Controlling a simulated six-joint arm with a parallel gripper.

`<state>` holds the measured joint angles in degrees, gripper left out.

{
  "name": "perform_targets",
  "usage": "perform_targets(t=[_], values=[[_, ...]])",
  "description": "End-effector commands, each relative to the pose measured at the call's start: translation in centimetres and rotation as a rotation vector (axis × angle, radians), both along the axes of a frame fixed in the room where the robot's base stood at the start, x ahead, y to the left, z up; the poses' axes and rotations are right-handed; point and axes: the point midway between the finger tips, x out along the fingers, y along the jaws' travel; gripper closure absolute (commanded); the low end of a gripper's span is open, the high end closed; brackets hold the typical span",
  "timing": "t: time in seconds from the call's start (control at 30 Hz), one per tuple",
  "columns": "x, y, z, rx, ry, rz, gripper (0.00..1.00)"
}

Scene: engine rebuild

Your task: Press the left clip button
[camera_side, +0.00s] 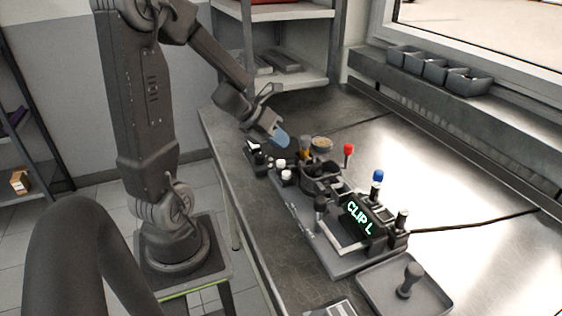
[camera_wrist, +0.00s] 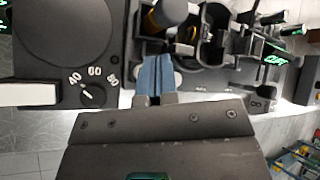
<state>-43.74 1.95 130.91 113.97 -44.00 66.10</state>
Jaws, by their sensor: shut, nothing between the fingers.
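My gripper (camera_side: 281,139) is shut and empty, its blue fingertips over the far end of the fixture on the bench. In the wrist view the blue fingers (camera_wrist: 155,78) lie together, pointing toward the fixture. Two white round caps, a nearer one (camera_side: 287,175) and a farther one (camera_side: 281,163), stand on the fixture's near left; in the side view the fingertips are apart from them. In the wrist view, pale round shapes show on both sides of the fingers, partly hidden. I cannot read which is the left clip button. A display (camera_side: 361,217) reads "CLIP L" in green.
A dial marked 40, 60, 80 (camera_wrist: 92,93) sits beside a dark disc (camera_wrist: 65,28). A red-topped post (camera_side: 348,150) and a blue-topped post (camera_side: 377,176) rise from the bench area. A tray (camera_side: 440,298) lies at the front. The bench's right side is mostly clear.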

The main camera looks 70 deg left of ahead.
Motion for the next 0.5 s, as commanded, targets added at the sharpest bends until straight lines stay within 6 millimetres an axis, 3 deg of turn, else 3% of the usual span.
perform_targets(t=[0.2,0.5], values=[[0.1,0.0,2.1,0.003,-0.003,-0.002,1.00],[0.0,0.0,2.8,0.000,0.001,-0.001,1.00]])
